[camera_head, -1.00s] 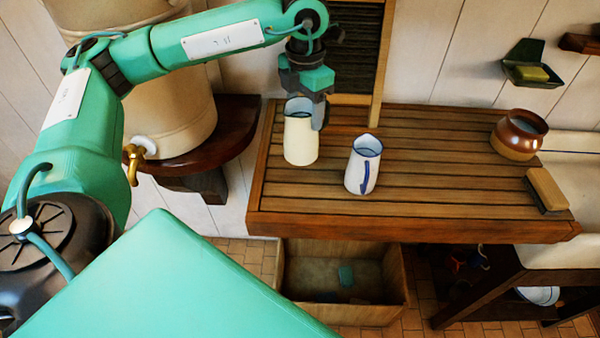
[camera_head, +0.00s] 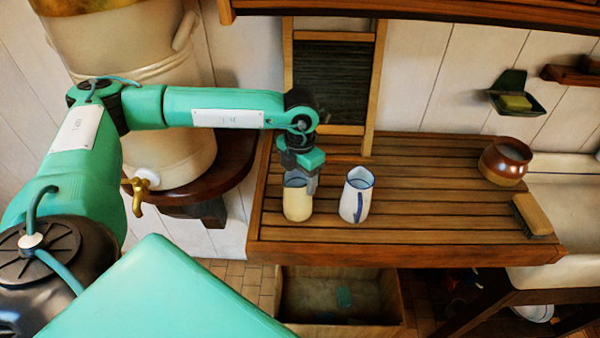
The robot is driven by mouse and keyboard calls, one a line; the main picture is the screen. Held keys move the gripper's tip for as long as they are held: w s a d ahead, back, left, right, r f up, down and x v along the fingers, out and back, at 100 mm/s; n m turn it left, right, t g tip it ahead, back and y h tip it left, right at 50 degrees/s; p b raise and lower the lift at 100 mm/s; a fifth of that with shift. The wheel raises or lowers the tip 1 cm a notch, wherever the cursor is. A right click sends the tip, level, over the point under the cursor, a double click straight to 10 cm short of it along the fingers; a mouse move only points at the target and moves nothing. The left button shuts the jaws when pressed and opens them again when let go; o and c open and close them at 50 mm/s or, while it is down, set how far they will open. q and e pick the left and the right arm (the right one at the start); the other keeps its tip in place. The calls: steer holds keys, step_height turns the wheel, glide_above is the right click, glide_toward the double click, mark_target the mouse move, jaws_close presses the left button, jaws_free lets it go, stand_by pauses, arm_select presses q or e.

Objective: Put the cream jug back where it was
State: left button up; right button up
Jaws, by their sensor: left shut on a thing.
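The cream jug (camera_head: 297,205) is upright at the left end of the slatted wooden board. My left gripper (camera_head: 301,182) comes down on it from above and is shut on its upper rim. The gripper hides part of the jug's mouth. I cannot tell whether the jug's base touches the slats. A white jug with a blue rim and blue handle (camera_head: 356,196) stands upright just to the right, apart from the cream one. My right gripper is not in view.
A brown pot (camera_head: 504,160) and a brush (camera_head: 532,214) are at the board's right end. A large cream urn with a brass tap (camera_head: 140,188) stands at left. A washboard (camera_head: 333,95) leans on the wall behind. The board's middle (camera_head: 430,200) is clear.

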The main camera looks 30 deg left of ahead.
arm_select(q)
steer(key=shift+f, duration=0.15)
steer(key=o, duration=1.6)
steer(key=shift+o, duration=0.2)
steer(key=shift+r, duration=0.3)
step_height(320, 180, up, 12)
steer(key=b, duration=0.4)
steer(key=shift+f, duration=0.15)
